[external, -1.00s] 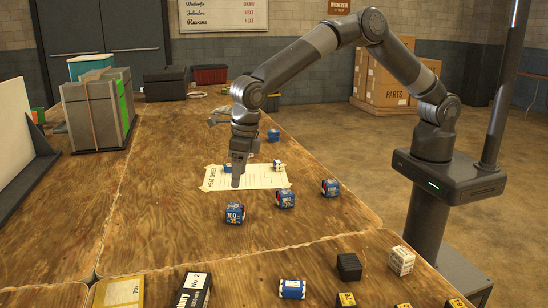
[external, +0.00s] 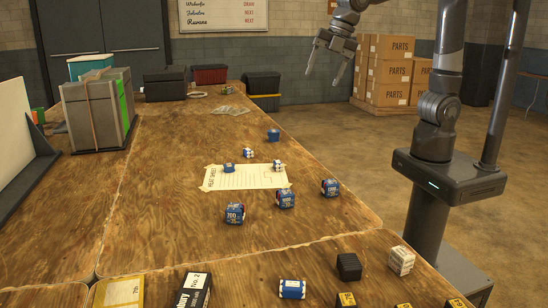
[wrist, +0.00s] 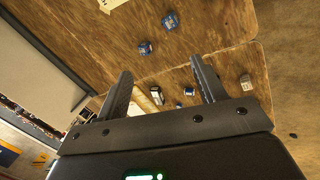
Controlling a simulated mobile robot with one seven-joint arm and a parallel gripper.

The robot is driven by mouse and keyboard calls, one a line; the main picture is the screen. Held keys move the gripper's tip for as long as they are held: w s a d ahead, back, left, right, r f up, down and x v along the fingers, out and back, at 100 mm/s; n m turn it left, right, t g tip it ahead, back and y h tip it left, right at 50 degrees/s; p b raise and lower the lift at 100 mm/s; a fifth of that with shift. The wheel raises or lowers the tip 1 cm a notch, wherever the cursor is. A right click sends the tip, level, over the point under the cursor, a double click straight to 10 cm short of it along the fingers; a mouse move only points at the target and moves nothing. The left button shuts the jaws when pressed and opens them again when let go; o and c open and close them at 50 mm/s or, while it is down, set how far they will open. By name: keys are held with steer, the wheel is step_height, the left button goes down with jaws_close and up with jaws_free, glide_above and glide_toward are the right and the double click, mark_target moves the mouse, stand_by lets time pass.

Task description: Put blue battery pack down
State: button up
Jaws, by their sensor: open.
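Several blue battery packs stand on the wooden table. One small blue pack (external: 229,167) rests on the upper left part of the white heat sheet (external: 245,181). Larger blue packs with white numbers stand in front of the sheet, at the left (external: 235,213), middle (external: 285,199) and right (external: 330,187). Another blue pack (external: 273,134) stands behind the sheet. My gripper (external: 325,70) is open and empty, high above and to the right of the table, well apart from the packs. In the wrist view its spread fingers (wrist: 161,70) show nothing between them; blue packs (wrist: 170,22) lie beyond.
Two small blue-and-white items (external: 248,153) (external: 278,165) sit by the sheet. A blue-and-white pack (external: 292,289), a black cube (external: 349,266) and a white cube (external: 401,260) lie at the front. A strapped grey stack (external: 97,112) stands at the left. The middle of the table has free room.

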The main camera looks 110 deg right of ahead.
steer(key=s+d+f+m+t, duration=0.1)
steer(key=s+m, duration=0.6)
steer(key=s, duration=0.4)
steer(key=s+d+m+y, duration=0.1)
steer(key=s+m, duration=0.6)
steer(key=s, duration=0.4)
steer(key=shift+s+d+f+t, duration=0.35)
steer(key=shift+d+t, duration=0.05)
steer(key=shift+o, duration=0.5)
